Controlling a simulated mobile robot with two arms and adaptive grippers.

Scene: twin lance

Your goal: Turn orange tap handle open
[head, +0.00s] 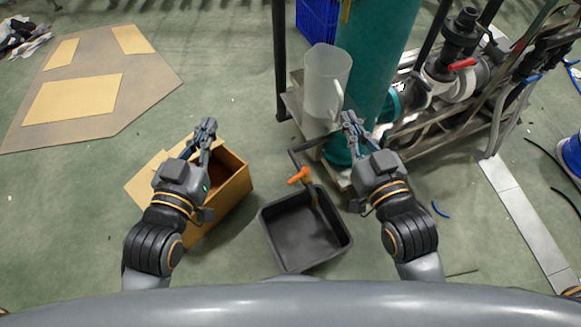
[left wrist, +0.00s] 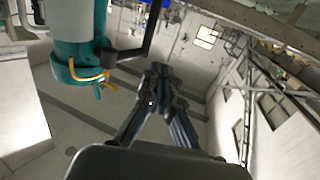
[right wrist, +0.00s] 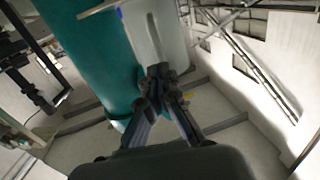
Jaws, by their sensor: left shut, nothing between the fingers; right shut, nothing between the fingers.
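The orange tap handle (head: 299,176) shows in the head view, above the far edge of a black tub, between my two grippers. It sits on a tap whose pipe and spout are small and partly hard to make out. My left gripper (head: 208,126) is shut and empty, over the brown cardboard box, left of the handle. My right gripper (head: 350,119) is shut and empty, in front of the teal column, above and right of the handle. In the left wrist view the left fingers (left wrist: 160,70) are together. In the right wrist view the right fingers (right wrist: 160,72) are together. Neither touches the handle.
The black tub (head: 268,238) stands on the floor below the tap. The open cardboard box (head: 240,188) is at its left. A clear jug (head: 325,84) stands beside the teal column (head: 378,50). Pipes with a red lever (head: 461,64) are at right. The floor at left is mostly clear.

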